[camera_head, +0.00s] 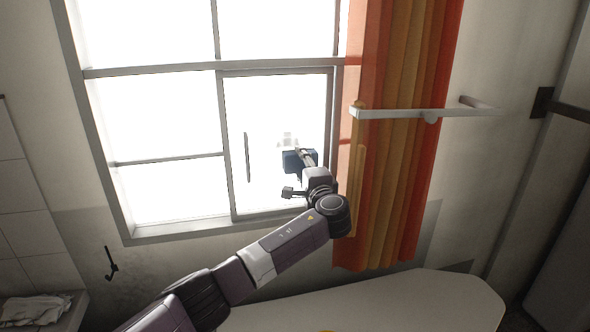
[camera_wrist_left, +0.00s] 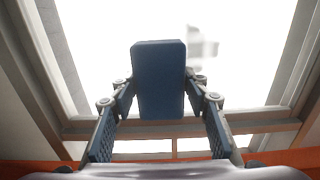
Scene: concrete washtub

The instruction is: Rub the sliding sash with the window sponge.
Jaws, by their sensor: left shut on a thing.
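The sliding sash (camera_head: 272,108) is the bright framed pane in the lower right of the window in the head view, with a dark upright handle at its left side. Its bright pane also fills much of the left wrist view (camera_wrist_left: 95,45). My left gripper (camera_head: 303,158) is in front of the sash's lower right part. It is shut on the window sponge (camera_head: 291,163), a dark blue block that stands out between the fingers in the left wrist view (camera_wrist_left: 158,80). I cannot tell whether the sponge touches the glass. My right gripper is not in view.
A pale grey blocky patch (camera_head: 287,139) shows on the bright pane just above the sponge. An orange and yellow curtain (camera_head: 395,180) hangs right of the sash, with a white rail (camera_head: 430,113) in front. A white rounded surface (camera_head: 400,303) lies below. A crumpled cloth (camera_head: 35,309) lies lower left.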

